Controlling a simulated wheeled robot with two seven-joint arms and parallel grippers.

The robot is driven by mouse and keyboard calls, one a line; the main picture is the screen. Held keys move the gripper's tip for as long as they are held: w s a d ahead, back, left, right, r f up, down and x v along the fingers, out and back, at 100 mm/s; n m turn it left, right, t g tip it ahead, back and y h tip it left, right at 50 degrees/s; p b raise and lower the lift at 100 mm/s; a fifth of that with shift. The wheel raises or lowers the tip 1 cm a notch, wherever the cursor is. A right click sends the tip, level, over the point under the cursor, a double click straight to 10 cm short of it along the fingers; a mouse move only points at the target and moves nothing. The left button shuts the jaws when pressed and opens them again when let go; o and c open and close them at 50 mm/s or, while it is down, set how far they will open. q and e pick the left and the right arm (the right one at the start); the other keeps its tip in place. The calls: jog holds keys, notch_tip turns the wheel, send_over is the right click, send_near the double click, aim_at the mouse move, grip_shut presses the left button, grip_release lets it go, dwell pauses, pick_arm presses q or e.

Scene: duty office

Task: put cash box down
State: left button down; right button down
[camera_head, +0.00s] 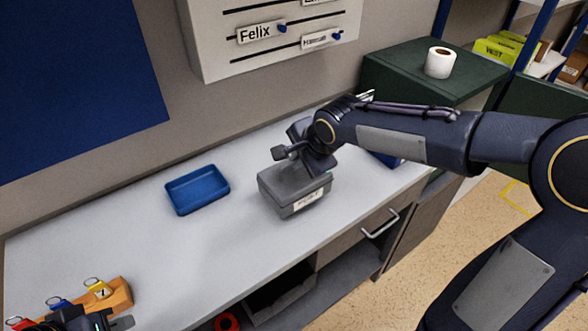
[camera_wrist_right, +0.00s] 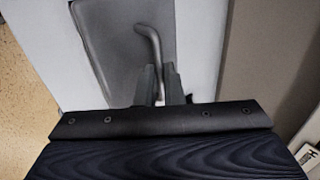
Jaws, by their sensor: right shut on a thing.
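The grey cash box (camera_head: 292,191) is on the light desk top (camera_head: 225,240) or just above it; I cannot tell whether it touches. It has a white label on its front. My right gripper (camera_head: 308,170) is over the box's lid, partly hidden by its own wrist. In the right wrist view the gripper (camera_wrist_right: 160,95) is shut on the handle (camera_wrist_right: 150,45) of the cash box (camera_wrist_right: 108,40). My left gripper (camera_head: 95,322) shows only in part at the bottom left corner, and its fingers are not clear.
A blue tray (camera_head: 197,189) lies left of the box. A wooden block (camera_head: 118,296) with coloured key tags stands at the front left. Desk between tray and wooden block is clear.

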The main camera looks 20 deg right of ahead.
aim_at(293, 172)
jog(key=shift+w+a+f, duration=0.25)
jog(key=shift+a+f, duration=0.1)
jog(key=shift+f, duration=0.05)
jog(key=shift+w+f, duration=0.1)
jog(key=shift+f, duration=1.5)
jog(key=shift+f, duration=0.15)
jog(key=c, duration=1.6)
grip_release()
jog(key=shift+o, duration=0.2)
